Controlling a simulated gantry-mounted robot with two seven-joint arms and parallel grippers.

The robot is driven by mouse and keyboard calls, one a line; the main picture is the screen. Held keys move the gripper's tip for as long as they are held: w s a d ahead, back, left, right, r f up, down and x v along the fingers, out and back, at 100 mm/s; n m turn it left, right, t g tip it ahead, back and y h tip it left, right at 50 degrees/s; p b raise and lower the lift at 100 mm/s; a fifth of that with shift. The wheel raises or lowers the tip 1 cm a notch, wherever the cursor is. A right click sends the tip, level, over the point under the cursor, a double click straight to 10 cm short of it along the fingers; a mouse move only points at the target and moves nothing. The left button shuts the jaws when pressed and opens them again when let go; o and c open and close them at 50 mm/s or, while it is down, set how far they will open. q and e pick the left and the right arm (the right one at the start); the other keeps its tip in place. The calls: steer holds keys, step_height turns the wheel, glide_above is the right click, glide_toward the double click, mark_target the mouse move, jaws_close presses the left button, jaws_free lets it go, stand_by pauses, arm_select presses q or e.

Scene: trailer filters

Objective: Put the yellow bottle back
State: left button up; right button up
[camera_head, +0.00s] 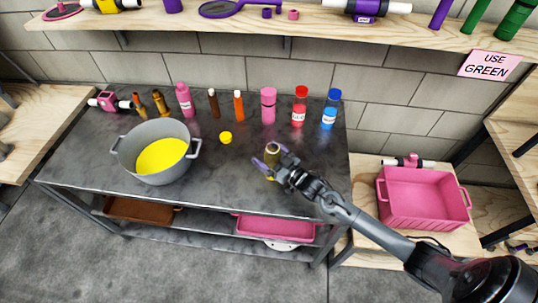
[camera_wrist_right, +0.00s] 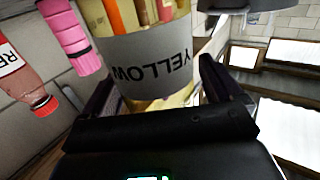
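The yellow bottle (camera_head: 273,149) is held by my right gripper (camera_head: 270,164) above or at the front middle of the dark table; I cannot tell if it touches the table. In the right wrist view the bottle, with a grey label reading YELLOW (camera_wrist_right: 155,65), sits between the two fingers (camera_wrist_right: 160,100). A yellow cap (camera_head: 225,138) lies alone on the table, left of the bottle. A grey pot (camera_head: 160,178) with yellow liquid (camera_head: 163,155) stands at the left. My left gripper is not in view.
At the table's back stand a red bottle (camera_head: 299,108), a blue bottle (camera_head: 329,112), a pink bottle (camera_head: 268,105) and several other bottles. The shelf (camera_head: 300,22) overhead holds tools. A pink crate (camera_head: 415,205) stands at right. The table (camera_head: 225,180) is clear around the cap.

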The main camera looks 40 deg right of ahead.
steer(key=shift+s+r, duration=0.1)
steer(key=shift+r, duration=0.05)
steer(key=s+d+p, duration=0.1)
steer(key=s+d, duration=0.1)
steer(key=s, duration=0.9)
steer(key=s+a+f+g, duration=0.1)
steer(key=a, duration=0.1)
steer(key=a+g+h, duration=0.1)
steer(key=s+a+f+m+g+h, duration=0.1)
steer(key=a, duration=0.1)
steer(key=shift+s+a+f+g, duration=0.3)
steer(key=shift+s+g, duration=0.05)
steer(key=shift+g, duration=0.05)
steer(key=s+a+r+g, duration=0.1)
steer(key=s+a+g, duration=0.4)
steer(key=s, duration=0.3)
steer(key=s+a+r+n+g, duration=0.1)
steer(key=s+a+g, duration=0.4)
steer(key=s, duration=0.4)
steer(key=shift+r, duration=0.25)
steer(key=shift+w, duration=0.1)
